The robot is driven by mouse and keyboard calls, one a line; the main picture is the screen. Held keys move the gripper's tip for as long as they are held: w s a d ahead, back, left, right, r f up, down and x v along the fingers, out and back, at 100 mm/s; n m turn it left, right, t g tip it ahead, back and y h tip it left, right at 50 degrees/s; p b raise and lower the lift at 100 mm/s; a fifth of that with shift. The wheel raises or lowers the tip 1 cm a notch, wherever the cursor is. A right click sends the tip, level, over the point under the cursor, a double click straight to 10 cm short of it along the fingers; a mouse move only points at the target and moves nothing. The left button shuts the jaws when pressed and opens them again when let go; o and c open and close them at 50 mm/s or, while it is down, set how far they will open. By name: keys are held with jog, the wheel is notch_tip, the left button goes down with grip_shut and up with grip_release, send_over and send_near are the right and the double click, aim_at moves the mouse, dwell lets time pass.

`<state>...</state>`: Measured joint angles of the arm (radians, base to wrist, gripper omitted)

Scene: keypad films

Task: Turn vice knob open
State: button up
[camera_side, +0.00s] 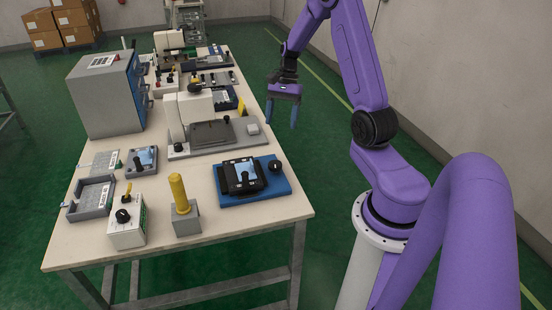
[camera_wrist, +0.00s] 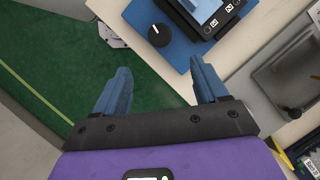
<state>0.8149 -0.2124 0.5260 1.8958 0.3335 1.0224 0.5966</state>
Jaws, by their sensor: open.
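The vice is a blue block (camera_side: 283,184) near the table's front right corner; it also shows at the top of the wrist view (camera_wrist: 178,50). A black device (camera_side: 238,184) with a pale blue screen sits in it. The round black vice knob (camera_side: 275,166) is on the vice's right side; in the wrist view the knob (camera_wrist: 159,35) shows a white mark. My gripper (camera_side: 281,112) is open and empty, in the air beyond the table's right edge, apart from the knob. In the wrist view its blue fingers (camera_wrist: 160,66) point toward the knob and are spread apart.
The table (camera_side: 250,226) holds a grey fixture plate (camera_side: 240,133) behind the vice, a yellow post on a grey block (camera_side: 187,222) to its left and a switch box (camera_side: 127,226) farther left. Green floor (camera_side: 330,130) lies open right of the table.

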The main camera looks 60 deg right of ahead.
aim_at(275, 163)
jog(key=x, duration=1.3)
jog(key=shift+f, duration=0.1)
jog(key=shift+c, duration=0.4)
jog(key=c, duration=1)
